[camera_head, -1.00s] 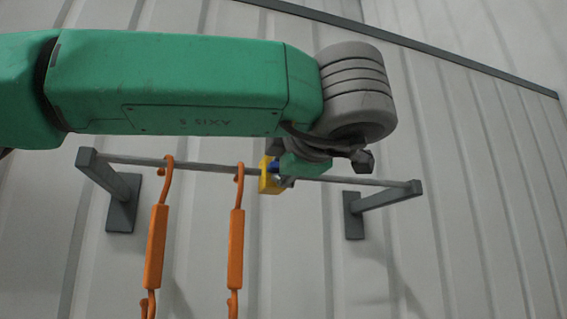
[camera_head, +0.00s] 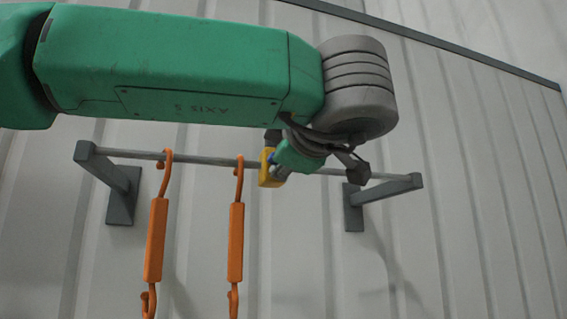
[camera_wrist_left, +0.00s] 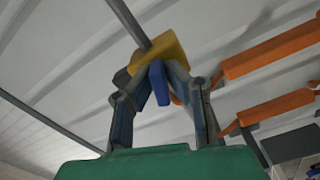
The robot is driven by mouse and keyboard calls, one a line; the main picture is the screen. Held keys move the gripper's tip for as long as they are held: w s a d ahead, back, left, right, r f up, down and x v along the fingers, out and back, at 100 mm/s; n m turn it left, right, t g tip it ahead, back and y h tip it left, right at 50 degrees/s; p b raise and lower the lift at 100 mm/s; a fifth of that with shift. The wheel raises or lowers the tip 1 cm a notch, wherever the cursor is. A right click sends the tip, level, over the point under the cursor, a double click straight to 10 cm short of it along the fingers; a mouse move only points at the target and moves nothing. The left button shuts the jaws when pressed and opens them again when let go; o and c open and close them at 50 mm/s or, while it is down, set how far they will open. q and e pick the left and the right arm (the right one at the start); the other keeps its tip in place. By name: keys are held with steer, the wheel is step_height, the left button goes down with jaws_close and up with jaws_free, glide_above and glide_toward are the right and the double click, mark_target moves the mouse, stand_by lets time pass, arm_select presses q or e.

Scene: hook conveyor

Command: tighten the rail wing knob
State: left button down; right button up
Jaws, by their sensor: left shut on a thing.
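The rail (camera_head: 210,160) is a thin grey bar held off the wall by two brackets. A yellow block (camera_head: 266,181) sits around the rail right of the orange hooks; it also shows in the left wrist view (camera_wrist_left: 166,52). The blue wing knob (camera_wrist_left: 158,84) projects from the block, between the fingers of my left gripper (camera_wrist_left: 158,82). In the head view my left gripper (camera_head: 278,166) is at the block's right side, shut on the knob, and hides most of it. My right gripper is in neither view.
Two orange hooks, a left one (camera_head: 157,240) and a right one (camera_head: 236,240), hang on the rail left of the block. Grey brackets (camera_head: 121,195) (camera_head: 354,208) stand out from the ribbed wall (camera_head: 470,220). Right of the block the rail is bare.

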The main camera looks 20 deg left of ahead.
arm_select(q)
steer(key=shift+f, duration=0.25)
steer(key=c, duration=1.6)
jaws_free()
steer(key=shift+r, duration=0.1)
steer(key=shift+s+d, duration=0.25)
steer(key=shift+s, duration=0.1)
steer(key=v, duration=0.6)
steer(key=shift+d, duration=0.4)
